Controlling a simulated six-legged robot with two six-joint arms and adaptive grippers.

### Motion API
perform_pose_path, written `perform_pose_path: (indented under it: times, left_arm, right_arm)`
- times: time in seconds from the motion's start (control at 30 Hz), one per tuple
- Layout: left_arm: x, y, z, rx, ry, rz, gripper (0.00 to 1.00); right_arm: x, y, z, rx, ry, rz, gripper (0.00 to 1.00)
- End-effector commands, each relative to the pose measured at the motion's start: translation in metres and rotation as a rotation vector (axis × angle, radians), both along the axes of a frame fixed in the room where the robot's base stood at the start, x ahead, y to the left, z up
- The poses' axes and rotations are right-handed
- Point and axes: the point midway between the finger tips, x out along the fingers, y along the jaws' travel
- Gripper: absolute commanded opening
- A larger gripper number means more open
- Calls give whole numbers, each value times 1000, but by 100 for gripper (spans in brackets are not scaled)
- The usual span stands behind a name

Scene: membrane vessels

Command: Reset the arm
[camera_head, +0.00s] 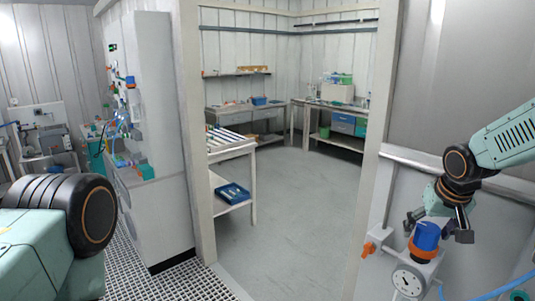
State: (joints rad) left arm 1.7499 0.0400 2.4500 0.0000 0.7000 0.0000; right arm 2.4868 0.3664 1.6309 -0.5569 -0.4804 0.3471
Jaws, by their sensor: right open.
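My right gripper (437,224) hangs at the lower right from a pale green arm with a black joint. Its jaws are apart, with one dark finger on either side of the top of a blue cap or knob (426,237). I cannot tell whether the fingers touch it. The blue part sits above an orange ring on a pale fitting with a round white gauge (408,281). Of my left arm, only a green link and a black ribbed joint show at the lower left. Its gripper is out of view.
An orange valve handle (369,249) is left of the gauge. A metal rail (415,160) runs along the wall behind my right arm. A doorway opens onto clear grey floor (290,220), with workbenches beyond. A white cabinet (160,215) stands left of it.

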Motion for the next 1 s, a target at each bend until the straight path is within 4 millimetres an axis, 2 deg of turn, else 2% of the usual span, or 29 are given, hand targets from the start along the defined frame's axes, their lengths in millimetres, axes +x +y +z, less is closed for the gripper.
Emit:
perform_pose_path:
  times: [0.13,0.3,0.53,0.77,1.0]
  left_arm:
    - [0,0,0,0,0,0,83]
    - [0,0,-3,0,0,0,83]
    - [0,0,-3,0,0,0,83]
    - [0,0,-3,0,-1,0,83]
    - [1,-1,-5,-6,-9,9,83]
  right_arm:
    - [0,0,0,-1,1,-57,71]
    - [-5,1,12,1,0,-57,71]
    - [-6,2,15,0,1,-55,71]
    - [-7,2,15,1,3,-55,71]
    - [-17,7,2,11,35,-43,71]
